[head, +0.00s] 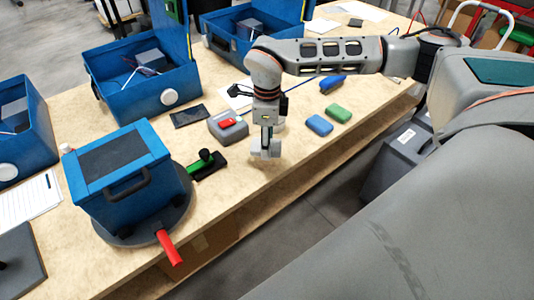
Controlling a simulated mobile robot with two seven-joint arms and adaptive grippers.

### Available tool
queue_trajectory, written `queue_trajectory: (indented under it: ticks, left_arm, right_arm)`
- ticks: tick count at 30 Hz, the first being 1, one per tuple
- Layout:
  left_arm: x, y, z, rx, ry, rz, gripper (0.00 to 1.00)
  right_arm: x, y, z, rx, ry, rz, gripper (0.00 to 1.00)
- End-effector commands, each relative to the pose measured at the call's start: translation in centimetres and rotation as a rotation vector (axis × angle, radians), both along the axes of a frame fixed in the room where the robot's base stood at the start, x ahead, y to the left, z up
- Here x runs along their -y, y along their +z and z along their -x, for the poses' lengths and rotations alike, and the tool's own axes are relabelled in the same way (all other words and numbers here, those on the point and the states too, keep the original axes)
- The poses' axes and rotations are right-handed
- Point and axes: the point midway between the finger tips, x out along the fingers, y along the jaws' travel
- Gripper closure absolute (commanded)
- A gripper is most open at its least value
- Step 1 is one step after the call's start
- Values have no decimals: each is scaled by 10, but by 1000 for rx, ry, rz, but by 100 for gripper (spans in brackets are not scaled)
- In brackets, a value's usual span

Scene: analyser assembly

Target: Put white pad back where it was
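My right gripper (266,146) reaches down from the arm that comes in from the right, over the front part of the wooden table. It appears shut on the white pad (273,152), a small pale block at its fingertips. The pad is close to the table top near the front edge; I cannot tell whether it touches. A blue pad (319,125) and a green pad (338,112) lie on the table to the right of the gripper. My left gripper is not in view.
A grey box with a red button (228,126) stands just left of the gripper. A blue case (120,175) sits on a round base with a red handle (169,248). A green-and-black tool (206,164) lies between. Open blue boxes (150,85) stand behind. The table's front edge (300,172) is near.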

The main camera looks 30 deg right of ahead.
Motion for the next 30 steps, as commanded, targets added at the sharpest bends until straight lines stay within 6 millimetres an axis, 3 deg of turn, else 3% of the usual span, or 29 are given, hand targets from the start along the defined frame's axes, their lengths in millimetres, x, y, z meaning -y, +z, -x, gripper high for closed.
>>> queue_trajectory:
  ticks: [11, 23, 24, 25, 26, 30]
  left_arm:
    - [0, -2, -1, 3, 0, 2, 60]
    - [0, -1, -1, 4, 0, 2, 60]
    - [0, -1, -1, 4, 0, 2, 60]
    - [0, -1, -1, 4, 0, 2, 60]
    - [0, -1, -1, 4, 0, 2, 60]
    - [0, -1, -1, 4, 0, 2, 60]
  right_arm:
    - [0, -42, 1, -3, 1, 0, 81]
    - [0, -47, 0, 0, 1, 0, 81]
    - [0, -47, 0, 0, 1, 0, 55]
    - [0, -47, 0, 0, 1, 0, 48]
    - [0, -47, 0, 0, 1, 0, 44]
    - [0, -47, 0, 0, 1, 0, 44]
